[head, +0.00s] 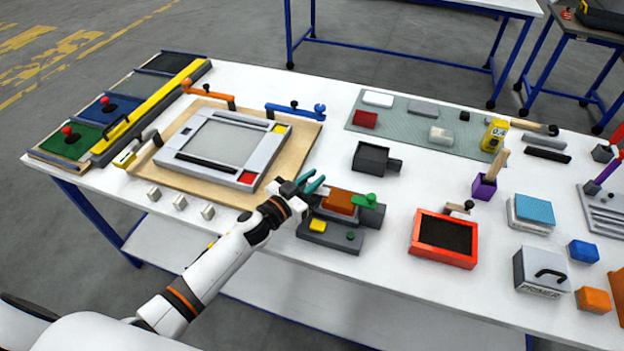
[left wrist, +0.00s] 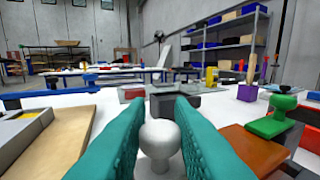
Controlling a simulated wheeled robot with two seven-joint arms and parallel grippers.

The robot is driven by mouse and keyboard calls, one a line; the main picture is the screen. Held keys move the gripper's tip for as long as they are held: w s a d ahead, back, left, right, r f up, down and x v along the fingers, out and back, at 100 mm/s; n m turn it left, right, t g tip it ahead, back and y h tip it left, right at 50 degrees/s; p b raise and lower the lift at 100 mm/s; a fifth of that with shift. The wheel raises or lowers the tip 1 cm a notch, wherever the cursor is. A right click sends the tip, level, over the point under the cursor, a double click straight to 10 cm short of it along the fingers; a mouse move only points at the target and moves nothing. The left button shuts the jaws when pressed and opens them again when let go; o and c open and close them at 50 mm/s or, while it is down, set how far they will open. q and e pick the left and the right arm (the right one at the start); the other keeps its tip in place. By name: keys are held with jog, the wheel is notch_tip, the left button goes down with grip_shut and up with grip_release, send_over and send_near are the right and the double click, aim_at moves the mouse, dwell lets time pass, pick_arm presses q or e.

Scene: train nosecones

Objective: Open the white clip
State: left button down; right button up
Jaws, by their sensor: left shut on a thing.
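My left gripper (head: 313,184) has teal fingers and reaches in beside the lower right corner of the grey frame (head: 184,168). In the left wrist view its fingers (left wrist: 160,140) are closed around a pale, whitish round knob (left wrist: 160,139) on a short stem. The knob appears to belong to the white clip; the rest of that clip is hidden by the fingers and wrist. In the head view the gripper covers the knob. My right gripper is not in view.
Close right of the gripper is a dark fixture (head: 343,236) with a brown block (head: 340,202) and a green clamp (head: 366,199). An orange clip (head: 210,96) and a blue clip (head: 295,110) stand at the wooden board's (head: 306,128) far side. Small metal blocks (head: 180,203) lie in front.

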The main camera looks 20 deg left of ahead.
pick_arm(q)
jog(key=shift+a, duration=1.05)
jog(key=c, duration=1.3)
grip_release()
jog(key=shift+b+v, duration=1.15)
jog(key=shift+v, duration=4.85)
